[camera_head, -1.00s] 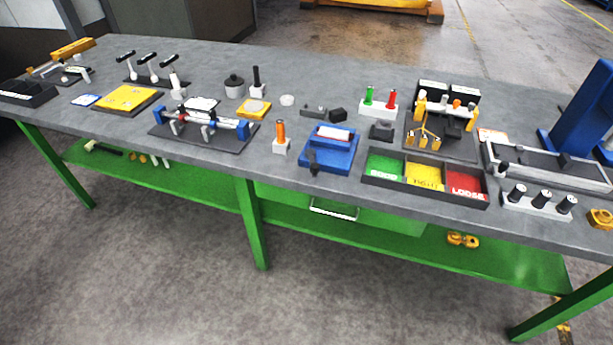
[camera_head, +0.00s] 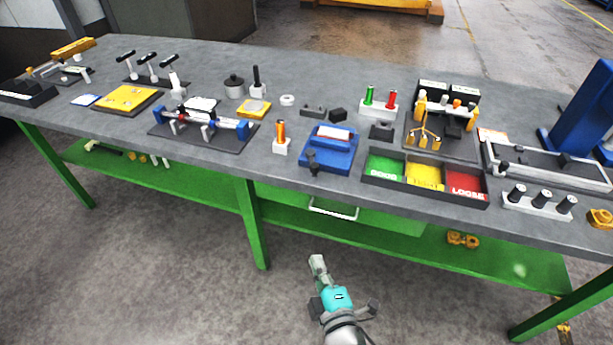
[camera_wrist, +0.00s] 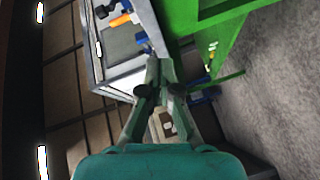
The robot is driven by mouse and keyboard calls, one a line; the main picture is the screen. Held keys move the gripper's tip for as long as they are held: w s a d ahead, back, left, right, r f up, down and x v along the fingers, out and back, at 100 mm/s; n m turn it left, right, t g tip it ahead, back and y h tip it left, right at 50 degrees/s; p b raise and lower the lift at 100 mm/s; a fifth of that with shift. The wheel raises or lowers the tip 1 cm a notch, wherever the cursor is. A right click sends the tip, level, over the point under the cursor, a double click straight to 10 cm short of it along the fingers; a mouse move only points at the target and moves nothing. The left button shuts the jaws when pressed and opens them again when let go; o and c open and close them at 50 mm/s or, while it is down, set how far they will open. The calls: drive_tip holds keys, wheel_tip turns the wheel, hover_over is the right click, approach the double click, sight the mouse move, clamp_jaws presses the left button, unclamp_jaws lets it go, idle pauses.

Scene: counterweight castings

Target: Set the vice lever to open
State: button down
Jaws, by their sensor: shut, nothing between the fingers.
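My gripper (camera_head: 318,264) shows at the bottom middle of the head view, in front of the bench and apart from everything on it. Its fingers are together and empty; they also show in the wrist view (camera_wrist: 160,68). No part is clearly marked as the vice lever. A blue fixture (camera_head: 333,146) with a white label and a small black upright part (camera_head: 312,160) stands near the bench's front edge. Three black-handled levers (camera_head: 146,66) stand on a dark base at the back left. I cannot tell which of these belongs to the vice.
The grey bench top (camera_head: 215,185) is crowded. A clamp fixture with blue ends (camera_head: 242,128) lies left of middle. A green, yellow and red bin tray (camera_head: 425,187) lies right of middle. The green lower shelf (camera_head: 400,245) juts under the bench. The floor in front is clear.

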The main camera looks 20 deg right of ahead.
drive_tip(key=w+a+r+n+t+h, duration=0.1)
drive_tip(key=w+a+r+n+h, duration=0.15)
drive_tip(key=w+r, duration=0.65)
drive_tip(key=w+d, duration=0.6)
drive_tip(key=w, duration=0.4)
drive_tip(key=shift+w+f, duration=0.3)
drive_tip(key=shift+f, duration=0.1)
